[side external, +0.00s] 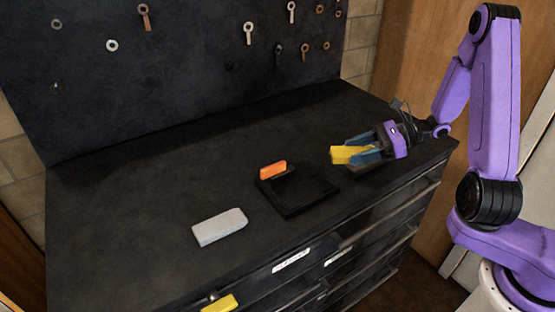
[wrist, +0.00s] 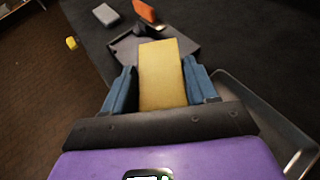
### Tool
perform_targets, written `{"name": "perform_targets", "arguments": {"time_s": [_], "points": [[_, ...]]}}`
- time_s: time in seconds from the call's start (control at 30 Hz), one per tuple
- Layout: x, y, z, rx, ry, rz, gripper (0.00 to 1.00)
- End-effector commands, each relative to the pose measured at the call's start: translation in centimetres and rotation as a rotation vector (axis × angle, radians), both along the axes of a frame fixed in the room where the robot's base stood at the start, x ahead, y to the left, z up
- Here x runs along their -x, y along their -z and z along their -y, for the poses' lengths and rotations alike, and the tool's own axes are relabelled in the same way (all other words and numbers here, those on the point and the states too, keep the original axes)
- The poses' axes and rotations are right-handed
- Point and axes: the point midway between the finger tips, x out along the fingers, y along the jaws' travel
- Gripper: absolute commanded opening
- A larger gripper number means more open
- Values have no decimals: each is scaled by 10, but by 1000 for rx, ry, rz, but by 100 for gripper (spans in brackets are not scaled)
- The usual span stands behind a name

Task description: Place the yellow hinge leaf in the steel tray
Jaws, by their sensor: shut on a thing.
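The yellow hinge leaf (side external: 345,155) is a flat yellow plate held between the blue fingers of my gripper (side external: 365,148), above the right part of the black bench top. In the wrist view the leaf (wrist: 162,70) lies lengthwise between both fingers of my gripper (wrist: 162,88) and sticks out past their tips. A steel-grey tray (wrist: 291,124) with a raised rim shows at the right of the wrist view, beside and below my gripper. My gripper hides part of the tray there. In the side view the tray is mostly hidden by my gripper.
A black square fixture (side external: 306,207) sits mid-bench, with an orange block (side external: 273,169) upright at its back edge. A light grey block (side external: 220,227) lies to the left. A yellow piece (side external: 220,303) shows at the bench's front. A dark pegboard (side external: 190,60) with hanging parts stands behind.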

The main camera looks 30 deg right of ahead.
Motion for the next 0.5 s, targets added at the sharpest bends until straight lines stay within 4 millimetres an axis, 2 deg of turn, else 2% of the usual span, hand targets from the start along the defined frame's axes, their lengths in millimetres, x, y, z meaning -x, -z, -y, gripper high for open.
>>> {"name": "perform_targets", "arguments": {"time_s": [0.3, 0.5], "points": [[-44, -32, -33, 3, -126, 5, 7], [-59, -48, -52, -1, -176, 3, 7]]}}
